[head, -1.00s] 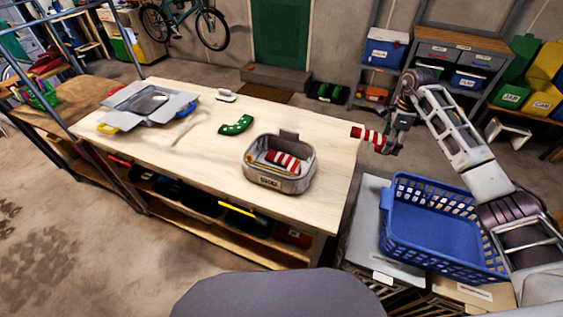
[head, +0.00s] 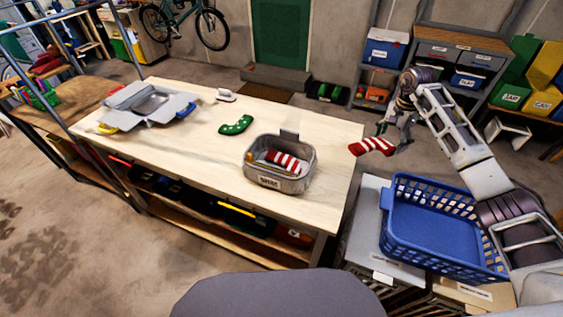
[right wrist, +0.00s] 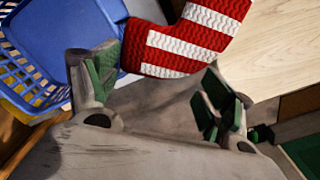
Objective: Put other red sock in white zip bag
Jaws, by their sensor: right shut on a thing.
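A red sock with white stripes (head: 371,146) is held by my right gripper (head: 392,142), just past the right edge of the table and above the floor. In the right wrist view the sock (right wrist: 190,40) lies between the fingers of the gripper (right wrist: 165,90), its far end reaching out of the top of the picture. The zip bag (head: 294,185), pale grey-white with a label on its front, stands open on the table to the left of the gripper. Another red and white striped sock (head: 284,161) lies inside it. My left gripper is out of view.
A green spotted sock-like thing (head: 237,125) lies on the table (head: 200,160). A grey open box (head: 150,103) and a small white-topped item (head: 225,95) are farther back. A blue basket (head: 440,235) stands below my right arm. The table's right front is clear.

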